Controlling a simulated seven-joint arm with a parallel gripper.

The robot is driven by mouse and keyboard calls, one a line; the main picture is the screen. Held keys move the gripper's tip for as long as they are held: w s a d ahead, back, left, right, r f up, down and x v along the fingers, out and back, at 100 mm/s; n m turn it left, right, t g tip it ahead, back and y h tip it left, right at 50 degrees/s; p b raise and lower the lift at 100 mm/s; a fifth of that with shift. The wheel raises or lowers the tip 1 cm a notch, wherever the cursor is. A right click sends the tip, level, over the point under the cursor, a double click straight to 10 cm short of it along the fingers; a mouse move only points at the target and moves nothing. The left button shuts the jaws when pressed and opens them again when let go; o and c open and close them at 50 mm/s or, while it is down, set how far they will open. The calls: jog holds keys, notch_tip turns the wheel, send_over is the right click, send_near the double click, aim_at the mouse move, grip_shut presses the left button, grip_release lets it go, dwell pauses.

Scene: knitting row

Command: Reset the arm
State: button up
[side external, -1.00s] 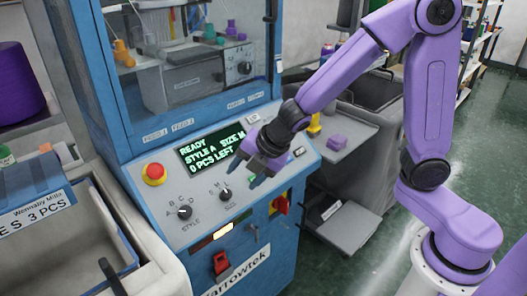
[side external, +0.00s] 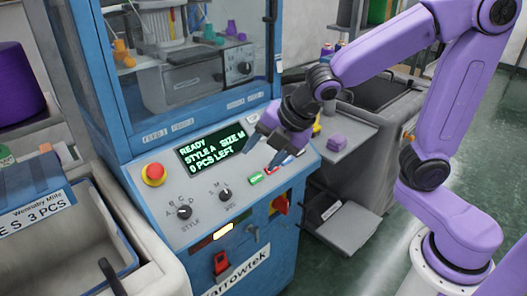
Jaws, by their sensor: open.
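My gripper (side external: 266,152) is open and empty. It hangs above the right part of the sloped grey control panel (side external: 160,222) of the blue knitting machine. Behind it the screen (side external: 212,150) reads READY, STYLE A, SIZE M, 0 PCS LEFT. The style knob (side external: 184,212) and the size knob (side external: 226,195) are below the screen. A green button (side external: 256,178) shows just below my gripper, and other buttons to its right are partly hidden by the fingers.
A red stop button (side external: 154,173) stands up on the panel's left. A red rotary switch (side external: 280,204) and a red lever (side external: 221,262) are on the front. A purple block (side external: 336,142) sits on a grey side shelf (side external: 350,128). A grey bin (side external: 70,255) is at the lower left. Open floor lies at right.

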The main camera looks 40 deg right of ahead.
jog(key=s+d+f+m+g, duration=0.1)
jog(key=s+d+m+g, duration=0.1)
jog(key=s, duration=0.5)
jog(key=s+d+f+m+g+h, duration=0.1)
jog(key=s+d+m+g, duration=0.1)
jog(key=s+d+m, duration=0.2)
jog(key=s+d+f+m+g+h, duration=0.1)
jog(key=s+d+m, duration=0.3)
jog(key=s, duration=0.7)
jog(key=shift+f+m+g, duration=0.4)
jog(key=shift+f+m, duration=0.2)
